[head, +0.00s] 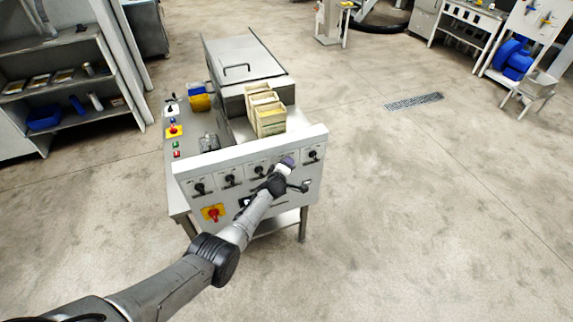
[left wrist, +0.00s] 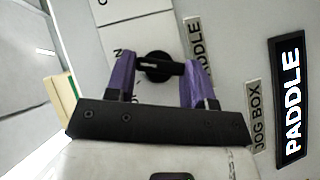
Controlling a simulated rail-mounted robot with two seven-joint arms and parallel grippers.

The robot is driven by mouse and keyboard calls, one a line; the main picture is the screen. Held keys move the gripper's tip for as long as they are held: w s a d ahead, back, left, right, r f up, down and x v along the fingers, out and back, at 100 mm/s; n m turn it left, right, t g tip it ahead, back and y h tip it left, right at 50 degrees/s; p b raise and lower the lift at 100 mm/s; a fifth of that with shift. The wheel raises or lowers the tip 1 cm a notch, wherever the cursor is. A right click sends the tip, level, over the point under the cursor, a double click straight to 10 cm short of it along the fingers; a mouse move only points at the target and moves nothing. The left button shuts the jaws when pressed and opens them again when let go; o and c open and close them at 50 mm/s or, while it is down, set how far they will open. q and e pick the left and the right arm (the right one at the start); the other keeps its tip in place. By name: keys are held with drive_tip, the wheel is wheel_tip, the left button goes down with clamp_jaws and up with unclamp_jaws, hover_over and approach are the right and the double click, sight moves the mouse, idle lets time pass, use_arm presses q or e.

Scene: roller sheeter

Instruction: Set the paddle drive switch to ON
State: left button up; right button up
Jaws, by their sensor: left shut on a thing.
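The paddle drive switch is a black rotary knob (left wrist: 158,66) with a pale pointer line, on a light panel. A partly covered label (left wrist: 199,45) ending in "DDLE" is beside it. My left gripper (left wrist: 162,76) has purple fingers on either side of the knob and is shut on it. In the head view my left gripper (head: 286,163) is at the upper right of the white front panel (head: 186,174) and hides the knob. Parts of the ON/OFF lettering show near the knob, but the pointer's exact setting cannot be read. My right gripper is out of view.
Other black knobs (head: 200,188) line the panel, one (head: 312,154) just right of my gripper. A red-on-yellow emergency stop (head: 213,213) is lower left. A large PADDLE plate (left wrist: 290,100) is close to the gripper. Wooden boxes (head: 268,118) stand behind the panel.

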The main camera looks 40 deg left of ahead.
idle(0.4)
use_arm(q)
drive_tip(key=o, duration=0.9)
drive_tip(key=p+v, duration=0.9)
drive_tip(key=v, duration=0.5)
drive_tip(key=shift+w, duration=0.1)
